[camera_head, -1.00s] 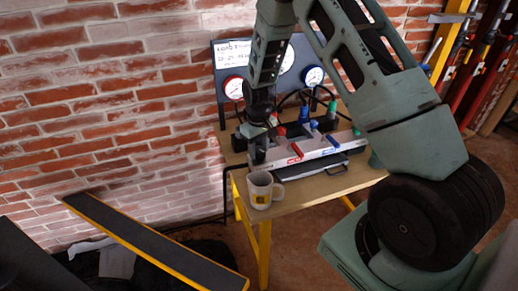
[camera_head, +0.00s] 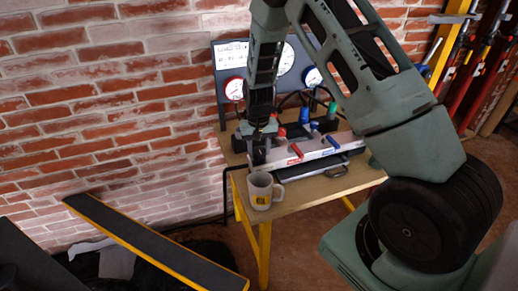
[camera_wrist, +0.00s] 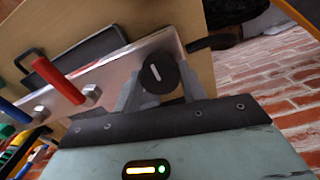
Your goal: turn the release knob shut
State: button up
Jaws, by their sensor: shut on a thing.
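The release knob (camera_wrist: 158,73) is a round black knob with a white line on its face, at the end of a silver block (camera_wrist: 112,80) in the wrist view. The line looks close to upright in that picture. My gripper (camera_wrist: 160,88) has a grey finger on each side of the knob and is shut on it. In the head view my gripper (camera_head: 258,156) is at the left end of the silver block (camera_head: 312,147) on the wooden table (camera_head: 300,196).
A red lever (camera_wrist: 60,80) and a blue lever (camera_wrist: 14,112) stand on the block close to my gripper. A white mug (camera_head: 261,190) stands just in front. A gauge panel (camera_head: 233,57) is behind, against the brick wall (camera_head: 110,120).

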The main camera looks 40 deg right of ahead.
aim_at(258, 150)
jog(key=shift+r, duration=0.1)
jog(key=o, duration=1)
notch_tip(258, 150, up, 17)
jog(key=shift+a+r+b, duration=0.1)
jog(key=shift+r+b, duration=0.1)
jog(key=shift+b, duration=0.8)
